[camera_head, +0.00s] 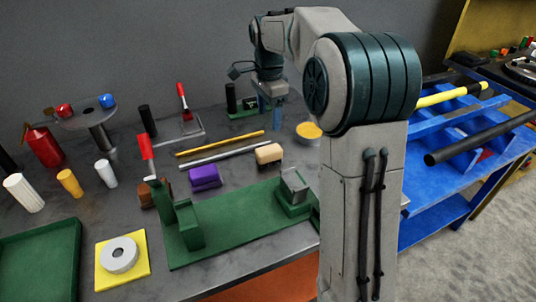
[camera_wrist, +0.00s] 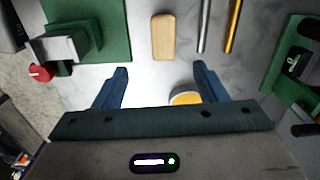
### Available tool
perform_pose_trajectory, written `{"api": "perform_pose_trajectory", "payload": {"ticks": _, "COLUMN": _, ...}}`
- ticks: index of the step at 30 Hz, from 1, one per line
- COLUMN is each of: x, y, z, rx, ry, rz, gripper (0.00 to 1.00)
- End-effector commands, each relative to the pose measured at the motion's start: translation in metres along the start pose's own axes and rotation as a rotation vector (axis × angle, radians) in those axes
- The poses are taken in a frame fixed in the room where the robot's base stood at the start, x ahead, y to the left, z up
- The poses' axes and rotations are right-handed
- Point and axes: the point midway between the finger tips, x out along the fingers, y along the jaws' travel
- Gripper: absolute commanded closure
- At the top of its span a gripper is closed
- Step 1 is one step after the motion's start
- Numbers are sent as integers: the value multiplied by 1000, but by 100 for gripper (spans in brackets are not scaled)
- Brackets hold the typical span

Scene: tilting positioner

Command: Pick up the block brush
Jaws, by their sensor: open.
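The block brush, a tan wooden block with rounded ends (camera_head: 268,154), lies on the grey table just behind the green vise-like fixture. In the wrist view the block brush (camera_wrist: 163,37) lies beyond the fingertips, roughly centred between them. My gripper (camera_head: 265,112) hangs over the table behind the brush, fingers pointing down. In the wrist view my gripper (camera_wrist: 160,70) is open, with nothing between its blue fingers. The brush is apart from both fingers, and its bristles are hardly visible.
A green fixture (camera_head: 225,234) stands in front of the brush. A yellow rod (camera_head: 222,143) and a silver rod (camera_head: 215,160) lie left of it, with a purple block (camera_head: 205,177). A round container with yellow contents (camera_head: 309,131) stands close to my gripper.

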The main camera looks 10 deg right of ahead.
Motion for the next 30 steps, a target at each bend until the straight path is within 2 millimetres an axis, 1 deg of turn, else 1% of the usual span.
{"api": "perform_pose_trajectory", "payload": {"ticks": 1, "x": 3, "y": -5, "z": -2, "rx": 24, "ry": -3, "rz": 3, "gripper": 35}}
{"api": "perform_pose_trajectory", "payload": {"ticks": 5, "x": 13, "y": -9, "z": -3, "rx": 54, "ry": -6, "rz": 10, "gripper": 35}}
{"api": "perform_pose_trajectory", "payload": {"ticks": 8, "x": 30, "y": -8, "z": -3, "rx": 55, "ry": -6, "rz": 12, "gripper": 35}}
{"api": "perform_pose_trajectory", "payload": {"ticks": 12, "x": 59, "y": -8, "z": -4, "rx": 55, "ry": -7, "rz": 11, "gripper": 35}}
{"api": "perform_pose_trajectory", "payload": {"ticks": 15, "x": 75, "y": -8, "z": -3, "rx": 55, "ry": -7, "rz": 9, "gripper": 35}}
{"api": "perform_pose_trajectory", "payload": {"ticks": 18, "x": 85, "y": -8, "z": -3, "rx": 55, "ry": -6, "rz": 8, "gripper": 35}}
{"api": "perform_pose_trajectory", "payload": {"ticks": 23, "x": 95, "y": -8, "z": -3, "rx": 54, "ry": -6, "rz": 9, "gripper": 35}}
{"api": "perform_pose_trajectory", "payload": {"ticks": 30, "x": 130, "y": -6, "z": -4, "rx": 53, "ry": -6, "rz": 10, "gripper": 35}}
